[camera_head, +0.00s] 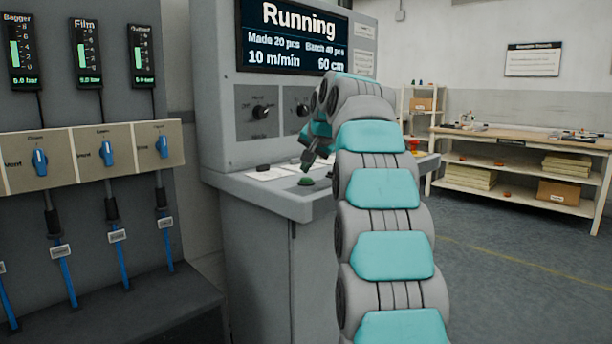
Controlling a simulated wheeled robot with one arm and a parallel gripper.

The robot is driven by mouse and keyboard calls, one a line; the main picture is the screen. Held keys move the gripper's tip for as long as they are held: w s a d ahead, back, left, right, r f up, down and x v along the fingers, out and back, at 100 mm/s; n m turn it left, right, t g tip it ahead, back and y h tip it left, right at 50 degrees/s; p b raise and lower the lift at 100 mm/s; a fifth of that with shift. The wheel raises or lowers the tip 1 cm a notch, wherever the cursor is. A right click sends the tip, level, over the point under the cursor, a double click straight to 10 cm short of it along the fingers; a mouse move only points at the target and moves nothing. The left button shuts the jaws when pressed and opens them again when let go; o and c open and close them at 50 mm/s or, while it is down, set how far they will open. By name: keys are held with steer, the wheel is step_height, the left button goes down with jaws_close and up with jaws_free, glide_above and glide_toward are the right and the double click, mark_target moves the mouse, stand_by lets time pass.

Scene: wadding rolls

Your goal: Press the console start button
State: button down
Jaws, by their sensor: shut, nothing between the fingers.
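The grey console (212,100) stands in the middle, with a screen (292,40) that reads "Running", "Made 20 pcs", "Batch 40 pcs", "10 m/min" and "60 cm". A green button (306,181) sits on its sloped ledge. My gripper (304,168) is shut and empty, pointing down just above the green button. I cannot tell whether it touches the button. My arm covers the right part of the console and ledge, so other buttons there are hidden.
Rotary knobs (261,112) are on the console's front. At left, a panel carries gauges labelled Bagger (19,52) and Film (87,52), and blue valves (39,161). A wooden workbench (525,150) stands at the back right; the floor before it is clear.

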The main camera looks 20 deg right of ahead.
mark_target(306, 180)
steer(key=shift+r, duration=0.25)
step_height(306, 180, up, 2)
steer(key=p, duration=0.2)
steer(key=shift+r+p, duration=0.25)
steer(key=shift+p, duration=0.05)
steer(key=shift+r, duration=1.1)
